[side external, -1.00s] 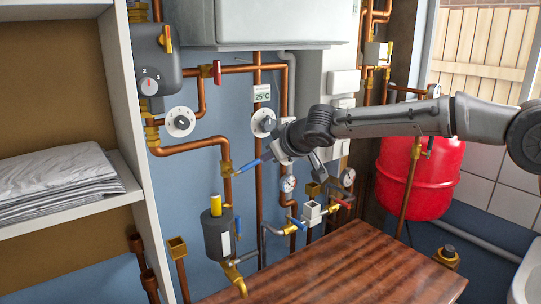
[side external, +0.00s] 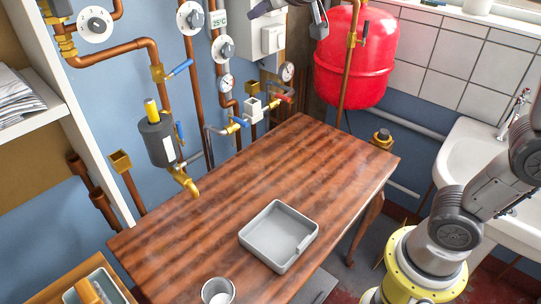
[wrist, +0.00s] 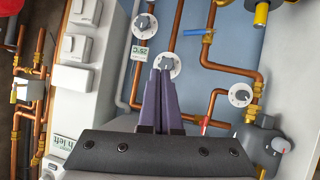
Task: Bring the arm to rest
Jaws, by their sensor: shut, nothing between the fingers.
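My gripper (wrist: 163,75) shows in the wrist view with its two dark fingers together and nothing between them. Its tips appear in front of a white dial (wrist: 168,63) on the pipework; the gap in depth is unclear. In the side view a dark part at the top edge looks like the end of my arm, cut off by the frame, above the wall pipes. The fingers cannot be made out there. My lower arm (side external: 470,205) stands at the right on its yellow base.
A wooden table (side external: 240,190) holds a grey tray (side external: 280,235) and a white cup (side external: 218,291). Copper pipes, a blue-handled valve (side external: 180,68) and gauges line the wall. A red tank (side external: 355,60) hangs behind, with a sink (side external: 475,155) at right. Space above the table is clear.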

